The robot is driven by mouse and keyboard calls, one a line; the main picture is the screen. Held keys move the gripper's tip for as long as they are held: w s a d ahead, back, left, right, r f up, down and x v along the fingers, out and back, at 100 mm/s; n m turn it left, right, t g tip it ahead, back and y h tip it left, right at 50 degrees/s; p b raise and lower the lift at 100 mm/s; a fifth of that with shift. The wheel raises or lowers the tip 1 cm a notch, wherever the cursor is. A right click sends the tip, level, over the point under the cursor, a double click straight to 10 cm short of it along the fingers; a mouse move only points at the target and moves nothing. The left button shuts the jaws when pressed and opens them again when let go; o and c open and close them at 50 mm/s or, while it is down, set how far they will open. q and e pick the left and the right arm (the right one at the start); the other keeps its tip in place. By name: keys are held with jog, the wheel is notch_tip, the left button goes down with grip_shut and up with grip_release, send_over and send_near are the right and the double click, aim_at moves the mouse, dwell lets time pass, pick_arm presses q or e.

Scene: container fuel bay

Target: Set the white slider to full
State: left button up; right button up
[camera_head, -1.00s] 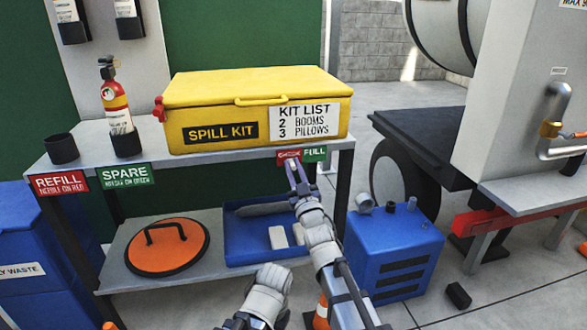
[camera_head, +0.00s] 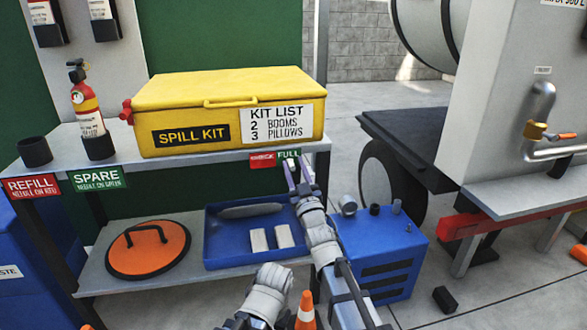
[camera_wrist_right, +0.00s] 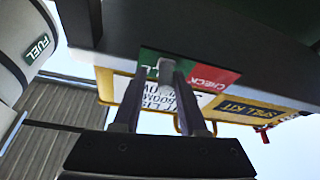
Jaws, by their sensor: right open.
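A strip under the front edge of the upper shelf has a red CHECK part (camera_head: 262,160) on the left and a green FULL part (camera_head: 288,155) on the right. My right gripper (camera_head: 298,174) is open in front of and just below the FULL end. In the right wrist view a pale grey-white slider knob (camera_wrist_right: 167,72) shows between the two spread fingers of the right gripper (camera_wrist_right: 159,85). It appears over the green part; I cannot tell whether a finger touches it. My left gripper is out of view.
A yellow spill kit box (camera_head: 230,105) and a fire extinguisher (camera_head: 88,110) stand on the upper shelf. The lower shelf holds a blue tray (camera_head: 222,256) and an orange lid (camera_head: 148,250). A blue unit (camera_head: 385,240) stands on the floor to the right.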

jog(key=shift+o, duration=0.6)
jog(key=shift+s, duration=0.2)
jog(key=b+v, duration=0.3)
jog(key=v, duration=0.4)
jog(key=shift+s, duration=0.2)
jog(key=shift+d+f, duration=0.1)
jog(key=shift+f, duration=0.1)
